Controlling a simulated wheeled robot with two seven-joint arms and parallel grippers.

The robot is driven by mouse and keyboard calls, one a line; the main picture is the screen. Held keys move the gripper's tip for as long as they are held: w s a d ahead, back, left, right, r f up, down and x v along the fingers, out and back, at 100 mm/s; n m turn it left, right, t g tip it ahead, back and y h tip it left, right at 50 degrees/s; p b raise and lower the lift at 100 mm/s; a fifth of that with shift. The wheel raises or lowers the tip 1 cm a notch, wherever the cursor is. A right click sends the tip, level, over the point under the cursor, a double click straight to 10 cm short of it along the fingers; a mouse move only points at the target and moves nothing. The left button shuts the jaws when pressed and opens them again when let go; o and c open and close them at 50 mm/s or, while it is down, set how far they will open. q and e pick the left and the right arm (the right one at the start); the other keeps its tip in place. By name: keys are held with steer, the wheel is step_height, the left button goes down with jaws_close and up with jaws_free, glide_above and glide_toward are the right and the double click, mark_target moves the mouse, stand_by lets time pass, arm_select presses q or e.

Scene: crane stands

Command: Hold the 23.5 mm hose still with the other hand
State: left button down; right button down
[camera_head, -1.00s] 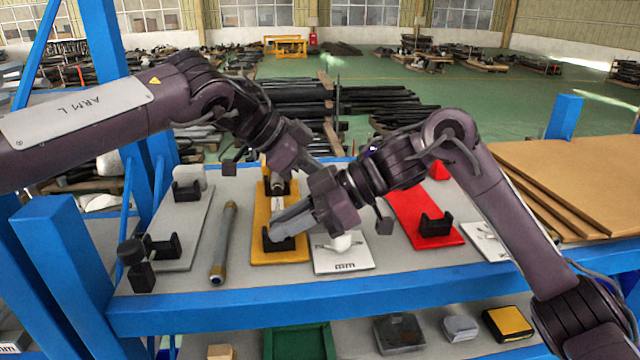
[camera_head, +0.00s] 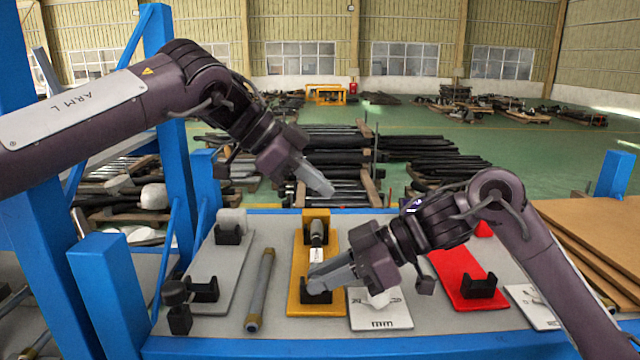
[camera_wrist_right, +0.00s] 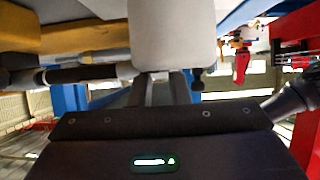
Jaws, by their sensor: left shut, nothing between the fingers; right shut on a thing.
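A yellow stand (camera_head: 328,261) with two black cradles lies on the table. A dark grey hose end (camera_head: 317,230) shows at its far cradle. My right gripper (camera_head: 314,286) is at the near cradle, shut on what appears to be the hose; the fingers hide the held part. In the right wrist view a dark rod with a grey fitting (camera_wrist_right: 122,71) runs to my right gripper's fingers (camera_wrist_right: 160,86). My left gripper (camera_head: 328,189) is shut and empty, in the air above and beyond the far cradle, apart from the hose. I cannot read any hose size.
A loose grey hose (camera_head: 261,287) with brass-coloured ends lies left of the yellow stand. A grey stand (camera_head: 215,268) is farther left. A white board (camera_head: 378,318) and a red stand (camera_head: 462,281) lie to the right. Brown sheets (camera_head: 590,235) are stacked at far right.

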stand_by(0.3)
steer(key=c, duration=1.3)
jaws_free()
steer(key=shift+d, duration=0.1)
